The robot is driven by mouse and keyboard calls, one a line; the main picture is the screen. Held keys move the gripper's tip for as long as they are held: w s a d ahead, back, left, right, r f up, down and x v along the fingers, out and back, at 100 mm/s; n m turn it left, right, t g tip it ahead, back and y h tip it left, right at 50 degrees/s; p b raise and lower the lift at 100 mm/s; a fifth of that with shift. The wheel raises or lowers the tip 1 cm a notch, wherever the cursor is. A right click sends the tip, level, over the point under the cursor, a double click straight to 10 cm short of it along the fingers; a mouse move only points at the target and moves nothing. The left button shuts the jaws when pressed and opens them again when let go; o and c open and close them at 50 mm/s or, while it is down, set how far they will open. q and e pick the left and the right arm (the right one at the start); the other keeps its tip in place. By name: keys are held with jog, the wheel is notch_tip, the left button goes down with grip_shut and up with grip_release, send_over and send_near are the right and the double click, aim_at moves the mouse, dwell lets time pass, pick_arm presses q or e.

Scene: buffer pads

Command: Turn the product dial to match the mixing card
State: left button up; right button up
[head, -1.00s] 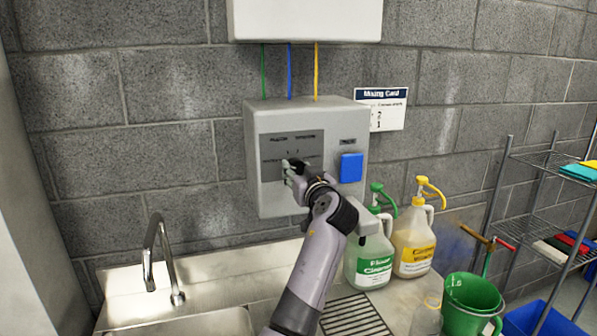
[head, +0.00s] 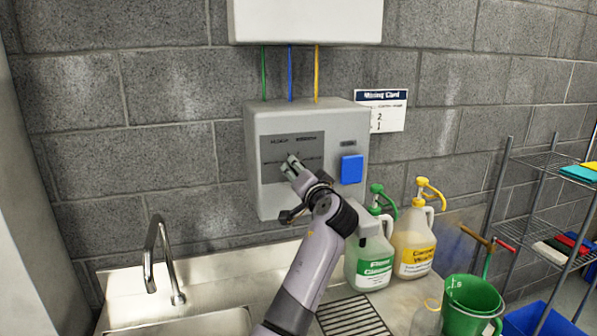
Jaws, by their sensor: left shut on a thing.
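The dispenser box (head: 265,193) is a light grey unit on the block wall, with a darker grey dial panel (head: 309,141) and a blue button (head: 351,169). My left gripper (head: 290,163) is at the dial panel, shut on the product dial. The dial is mostly hidden behind the fingers, so its pointing direction cannot be read. The panel's labels are too small to read. The mixing card (head: 381,108) is on the wall right of the box, with a dark blue header and the figures 2 and 1 showing. My right gripper is not in view.
A floor cleaner jug (head: 371,258) with a green pump and a jug with a yellow pump (head: 413,247) stand on the counter. A tap (head: 160,255) is at left. A green bucket (head: 472,301) and wire shelf (head: 536,230) are at right.

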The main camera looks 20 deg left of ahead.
pick_arm(q)
jog(key=shift+m+p, duration=3)
jog(key=shift+m, duration=6.1)
jog(key=shift+f, duration=0.15)
jog(key=o, duration=0.8)
jog(key=shift+d, duration=0.1)
jog(key=o, duration=0.3)
jog(key=shift+o, duration=0.2)
